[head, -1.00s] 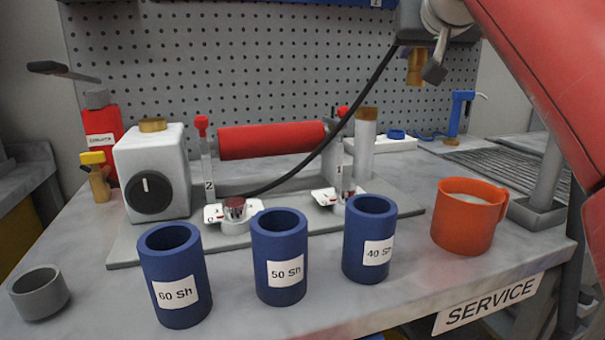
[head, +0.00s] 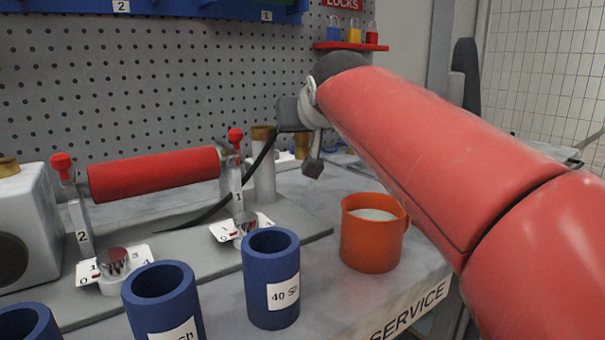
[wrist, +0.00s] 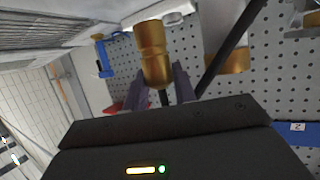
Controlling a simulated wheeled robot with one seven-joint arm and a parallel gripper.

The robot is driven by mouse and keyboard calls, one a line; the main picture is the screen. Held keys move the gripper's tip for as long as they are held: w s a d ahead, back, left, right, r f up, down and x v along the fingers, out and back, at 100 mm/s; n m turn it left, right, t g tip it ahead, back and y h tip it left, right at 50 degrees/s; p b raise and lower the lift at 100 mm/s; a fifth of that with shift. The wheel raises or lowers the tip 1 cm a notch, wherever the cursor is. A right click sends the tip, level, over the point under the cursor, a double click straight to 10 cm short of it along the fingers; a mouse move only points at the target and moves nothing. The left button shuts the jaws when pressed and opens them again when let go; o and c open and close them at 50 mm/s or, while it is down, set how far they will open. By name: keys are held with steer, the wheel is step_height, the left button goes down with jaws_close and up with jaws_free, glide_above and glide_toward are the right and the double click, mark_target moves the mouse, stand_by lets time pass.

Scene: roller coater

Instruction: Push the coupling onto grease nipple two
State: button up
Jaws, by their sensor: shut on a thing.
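My gripper (head: 308,160) is shut on the brass coupling (head: 302,145), to the right of the grey post with a brass top (head: 263,132). In the wrist view the coupling (wrist: 153,55) stands out between the dark fingers (wrist: 160,92). A black hose (head: 262,155) runs down from near the gripper to behind the roller stand. The red roller (head: 153,174) lies between a stand marked 2 (head: 83,238) on the left and one marked 1 (head: 238,196) on the right. I cannot make out grease nipple two. The coupling touches nothing that I can see besides the gripper.
Blue cups, one marked 40 Sh (head: 270,290), line the front. Dials (head: 113,262) sit before the stands. A pegboard (head: 150,80) stands behind, with a blue numbered rack (head: 180,10) above.

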step_height(320, 180, down, 9)
steer(key=shift+r+b, duration=0.1)
steer(key=shift+b, duration=0.4)
steer(key=shift+f, duration=0.25)
steer(key=o, duration=1)
steer(key=shift+o, duration=0.2)
steer(key=shift+r, duration=0.2)
